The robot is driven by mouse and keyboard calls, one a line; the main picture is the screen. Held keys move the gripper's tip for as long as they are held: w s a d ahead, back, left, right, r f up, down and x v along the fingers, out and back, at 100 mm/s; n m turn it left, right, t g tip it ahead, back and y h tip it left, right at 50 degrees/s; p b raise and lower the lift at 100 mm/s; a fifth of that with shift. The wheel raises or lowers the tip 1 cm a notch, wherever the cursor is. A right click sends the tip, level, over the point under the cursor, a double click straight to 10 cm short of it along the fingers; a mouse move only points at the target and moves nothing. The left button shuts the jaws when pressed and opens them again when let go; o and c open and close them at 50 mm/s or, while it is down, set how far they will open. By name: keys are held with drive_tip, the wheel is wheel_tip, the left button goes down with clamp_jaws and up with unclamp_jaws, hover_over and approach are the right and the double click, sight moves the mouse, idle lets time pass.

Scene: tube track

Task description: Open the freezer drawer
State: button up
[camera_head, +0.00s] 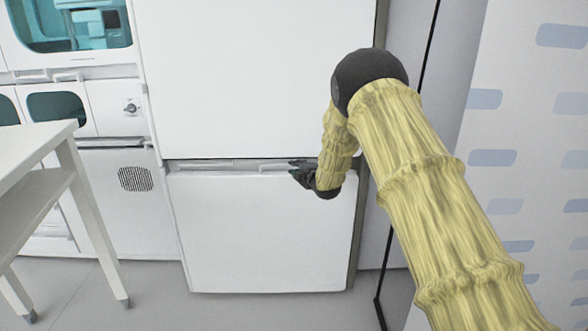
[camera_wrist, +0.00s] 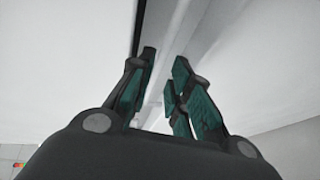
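The freezer drawer (camera_head: 265,235) is the white lower front of the tall fridge, and it looks shut. A pale handle strip (camera_head: 275,167) runs along its top edge, below the upper door (camera_head: 260,80). My gripper (camera_head: 294,170) is at the right part of this strip. In the wrist view my gripper (camera_wrist: 162,85) has its teal-padded fingers apart, with the gap and a light bar (camera_wrist: 155,100) showing between them. I cannot tell whether a finger touches the bar. My arm hides part of the drawer's right top corner.
A white table (camera_head: 50,160) stands at the left, its leg near the drawer's left side. White cabinets with an oven-like window (camera_head: 75,25) are left of the fridge. A patterned wall (camera_head: 530,130) is at the right. Grey floor (camera_head: 150,300) lies clear before the drawer.

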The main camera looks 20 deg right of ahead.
drive_tip(key=shift+x, duration=1.5)
drive_tip(key=shift+c, duration=0.3)
clamp_jaws()
